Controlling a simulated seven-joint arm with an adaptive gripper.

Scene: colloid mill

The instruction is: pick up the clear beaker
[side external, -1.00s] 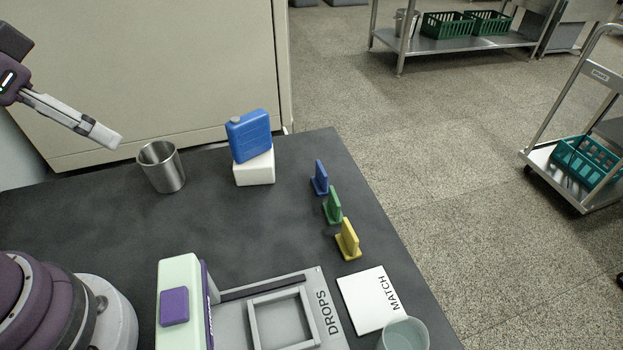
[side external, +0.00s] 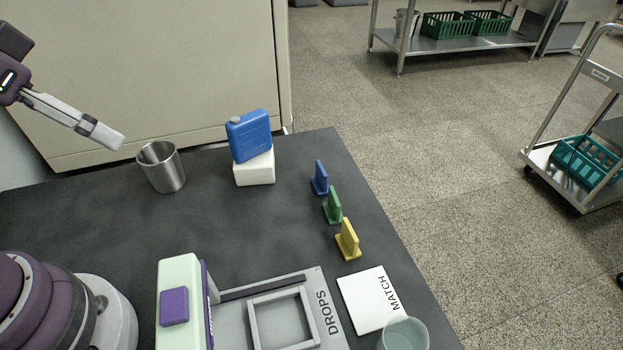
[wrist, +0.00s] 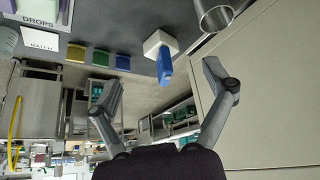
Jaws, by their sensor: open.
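The clear beaker (side external: 403,335) stands at the front right of the dark table in the side view, cut off by the lower picture edge. It is pale and see-through, next to the white MATCH card. In the wrist view a pale round shape (wrist: 7,40) at the left edge beside the card looks like the beaker. My gripper (side external: 112,138) is at the upper left in the side view, above the back of the table, far from the beaker. In the wrist view my gripper (wrist: 166,92) has its two fingers spread wide with nothing between them.
A steel cup (side external: 162,168) stands near my gripper. A blue canister (side external: 249,136) sits on a white block (side external: 255,168). Blue (side external: 319,178), green (side external: 333,206) and yellow (side external: 347,240) stands line the right edge. A machine marked DROPS (side external: 235,315) is at the front. The table's middle is clear.

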